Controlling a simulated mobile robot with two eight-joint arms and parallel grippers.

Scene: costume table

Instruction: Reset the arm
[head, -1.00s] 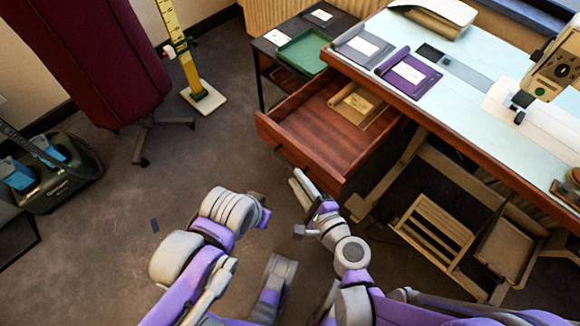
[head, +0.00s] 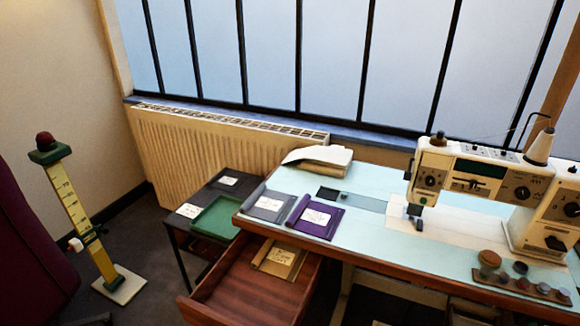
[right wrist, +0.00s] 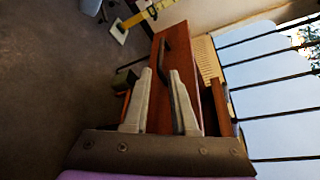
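My right gripper (right wrist: 160,98) shows in the right wrist view with its two pale fingers spread apart and nothing between them. Beyond the fingers is the red-brown wooden drawer (right wrist: 160,45) with its dark handle. My left gripper is outside both current views, and neither arm shows in the head view. In the head view the open drawer (head: 240,292) sticks out under the sewing table (head: 378,240).
A grey packet (head: 268,205) and a purple packet (head: 315,217) lie at the table's left end. A sewing machine (head: 480,180) stands at right. A green tray (head: 215,217) sits on a dark side table (head: 205,195). A yellow measuring stand (head: 82,214) stands at left.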

